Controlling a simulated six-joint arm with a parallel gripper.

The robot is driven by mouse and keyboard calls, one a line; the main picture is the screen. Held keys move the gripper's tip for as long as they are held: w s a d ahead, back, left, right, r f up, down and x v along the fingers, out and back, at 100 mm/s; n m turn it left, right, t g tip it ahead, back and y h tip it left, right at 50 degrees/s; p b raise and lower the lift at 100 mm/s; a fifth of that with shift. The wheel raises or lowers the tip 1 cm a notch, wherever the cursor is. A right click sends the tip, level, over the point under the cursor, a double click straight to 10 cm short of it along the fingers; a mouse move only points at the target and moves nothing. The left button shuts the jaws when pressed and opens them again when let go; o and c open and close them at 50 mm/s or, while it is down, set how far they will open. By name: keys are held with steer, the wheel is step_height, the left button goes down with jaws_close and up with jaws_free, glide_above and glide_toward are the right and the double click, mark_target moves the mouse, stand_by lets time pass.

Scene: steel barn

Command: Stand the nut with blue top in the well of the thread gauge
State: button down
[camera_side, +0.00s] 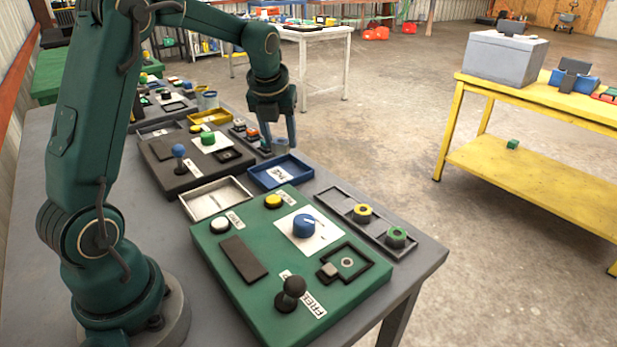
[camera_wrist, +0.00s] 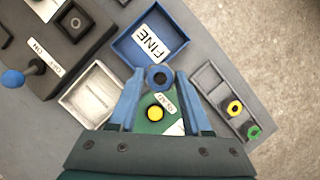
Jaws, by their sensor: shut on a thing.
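My gripper (camera_side: 280,147) is shut on the nut with blue top, above the far side of the blue tray (camera_side: 261,184) labelled FINE. In the wrist view the nut (camera_wrist: 159,77) is a dark blue ring with a dark hole, between the fingertips of my gripper (camera_wrist: 158,80). In the side view the fingers partly hide it. I cannot tell for certain.
A grey rack (camera_side: 332,196) holds a yellow-topped nut (camera_side: 362,212) and a green-topped nut (camera_side: 396,237). A blue knob (camera_side: 304,226) and a black ball-topped lever (camera_side: 291,290) rise from the green board. A dark board (camera_side: 165,160) stands behind.

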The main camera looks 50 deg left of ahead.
steer(key=d+m+h, duration=0.1)
steer(key=d+m, duration=0.3)
steer(key=d, duration=0.9)
steer(key=m+t+h, duration=0.1)
steer(key=m+h, duration=0.1)
steer(key=m, duration=0.2)
glide_above(340, 276)
steer(key=w+a, duration=0.2)
steer(key=w, duration=0.1)
steer(key=shift+m, duration=0.3)
steer(key=shift+s+d+f, duration=0.1)
steer(key=shift+s+f, duration=0.05)
steer(key=shift+f, duration=1.65)
steer(key=shift+s+d+f, duration=0.1)
steer(key=shift+f, duration=1.7)
steer(key=shift+f, duration=0.15)
steer(key=shift+c, duration=1.7)
jaws_free()
